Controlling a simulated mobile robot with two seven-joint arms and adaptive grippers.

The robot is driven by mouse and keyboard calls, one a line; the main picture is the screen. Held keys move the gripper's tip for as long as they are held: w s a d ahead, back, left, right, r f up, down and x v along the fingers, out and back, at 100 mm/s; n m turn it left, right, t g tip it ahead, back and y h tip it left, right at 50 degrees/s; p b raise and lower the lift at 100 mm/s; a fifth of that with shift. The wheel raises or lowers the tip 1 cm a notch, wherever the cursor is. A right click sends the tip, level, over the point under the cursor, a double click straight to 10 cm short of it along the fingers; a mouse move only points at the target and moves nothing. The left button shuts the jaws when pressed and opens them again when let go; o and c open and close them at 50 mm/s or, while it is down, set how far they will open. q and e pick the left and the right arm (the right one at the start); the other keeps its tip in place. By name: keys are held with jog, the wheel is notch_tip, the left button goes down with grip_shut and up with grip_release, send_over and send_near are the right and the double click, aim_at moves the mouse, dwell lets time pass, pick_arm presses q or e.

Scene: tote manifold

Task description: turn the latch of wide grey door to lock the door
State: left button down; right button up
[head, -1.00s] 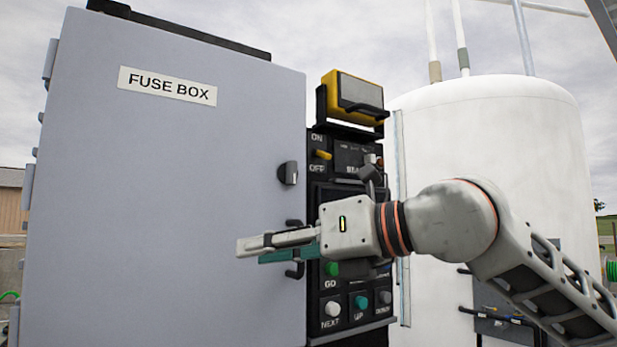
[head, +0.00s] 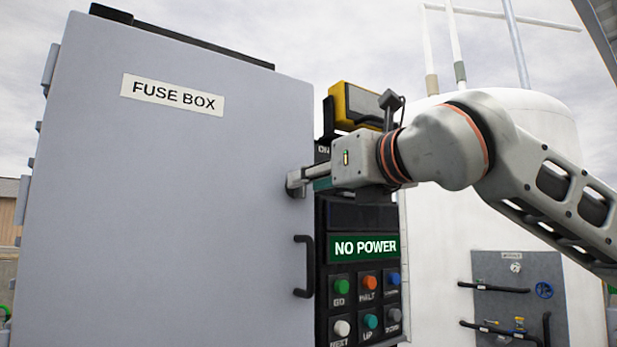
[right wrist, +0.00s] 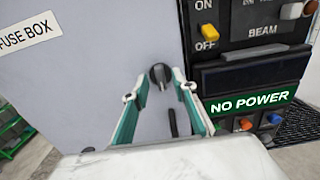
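The wide grey door (head: 170,220) with the FUSE BOX label is shut or nearly so and fills the left of the head view. It also fills the left of the right wrist view (right wrist: 95,75). Its latch (right wrist: 161,73) is a small dark round knob, its ridge pointing roughly down in the right wrist view. My right gripper (head: 297,180) is at the door's right edge and hides most of the latch in the head view. In the right wrist view its fingertips (right wrist: 163,74) are apart, one on each side of the latch. My left gripper is not in view.
A black door handle (head: 304,266) is below the latch. A control panel with a NO POWER screen (head: 363,248) and several buttons stands right of the door. A yellow-and-black unit (head: 350,103) is above it. A white tank (head: 430,240) is behind.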

jog(key=shift+w+a, duration=0.4)
jog(key=shift+w, duration=0.15)
grip_shut()
